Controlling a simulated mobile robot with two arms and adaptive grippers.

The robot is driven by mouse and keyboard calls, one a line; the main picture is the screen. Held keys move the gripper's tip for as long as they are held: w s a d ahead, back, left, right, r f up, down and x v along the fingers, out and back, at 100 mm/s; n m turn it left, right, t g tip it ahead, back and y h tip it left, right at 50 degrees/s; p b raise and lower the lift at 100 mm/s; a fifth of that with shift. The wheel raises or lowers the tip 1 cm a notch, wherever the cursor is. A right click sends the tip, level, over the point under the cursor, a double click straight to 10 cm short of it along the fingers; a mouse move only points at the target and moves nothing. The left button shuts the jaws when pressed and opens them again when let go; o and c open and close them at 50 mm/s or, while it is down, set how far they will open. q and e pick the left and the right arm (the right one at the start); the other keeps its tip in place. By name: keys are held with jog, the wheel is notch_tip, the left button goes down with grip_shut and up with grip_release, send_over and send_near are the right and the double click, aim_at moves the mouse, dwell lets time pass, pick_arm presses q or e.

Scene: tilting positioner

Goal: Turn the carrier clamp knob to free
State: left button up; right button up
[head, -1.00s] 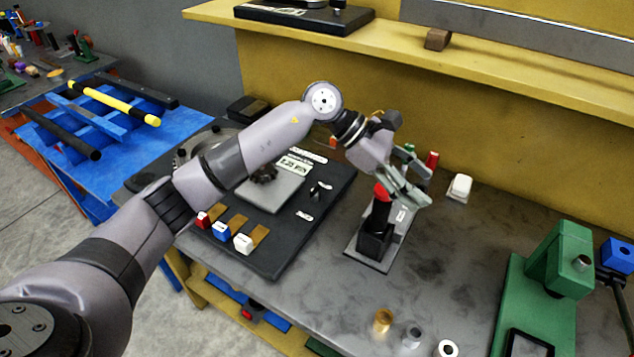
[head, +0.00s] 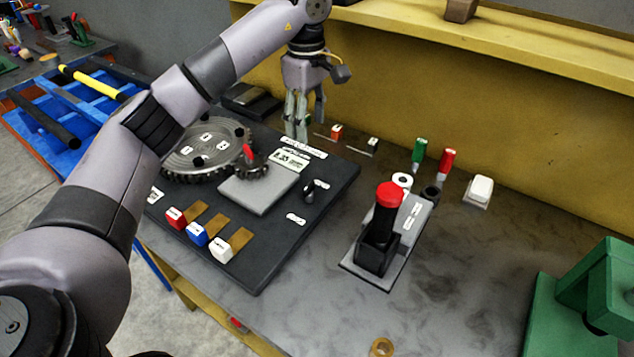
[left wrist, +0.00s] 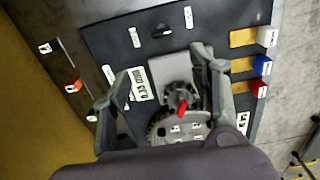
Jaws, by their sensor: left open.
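A small black knob (head: 309,191) stands on the dark board (head: 262,262) between two white labels, right of a grey plate. I take it as the clamp knob; its label text is too small to read. It also shows in the left wrist view (left wrist: 161,31), near the top. A toothed disc (head: 186,168) and a small dark gear with a red pointer (head: 248,153) are left of it. My left gripper (head: 304,126) points down over the board's back edge, open and empty, apart from the knob. In the left wrist view its fingers (left wrist: 161,64) are spread wide.
A black block with a red-topped post (head: 388,195) stands right of the board. Red, blue and white blocks (head: 197,234) line the board's front. Green and red small items (head: 419,150) and a white block (head: 480,189) are behind. A green press (head: 590,290) stands far right.

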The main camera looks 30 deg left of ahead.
pick_arm(q)
jog(key=p, duration=0.2)
send_over(309, 185)
notch_tip(309, 185, down, 7)
notch_tip(309, 185, down, 9)
jog(key=shift+f+p, duration=0.15)
jog(key=shift+p, duration=0.75)
jog(key=shift+f, duration=0.55)
pick_arm(e)
jog(key=r, duration=0.1)
jog(key=s+r, duration=0.1)
jog(key=r, duration=0.1)
jog(key=shift+s+a+r, duration=0.1)
jog(key=shift+s+r, duration=0.15)
jog(key=shift+s, duration=0.05)
jog(key=shift+s, duration=0.1)
pick_arm(q)
jog(key=shift+c, duration=0.6)
jog(key=c, duration=1)
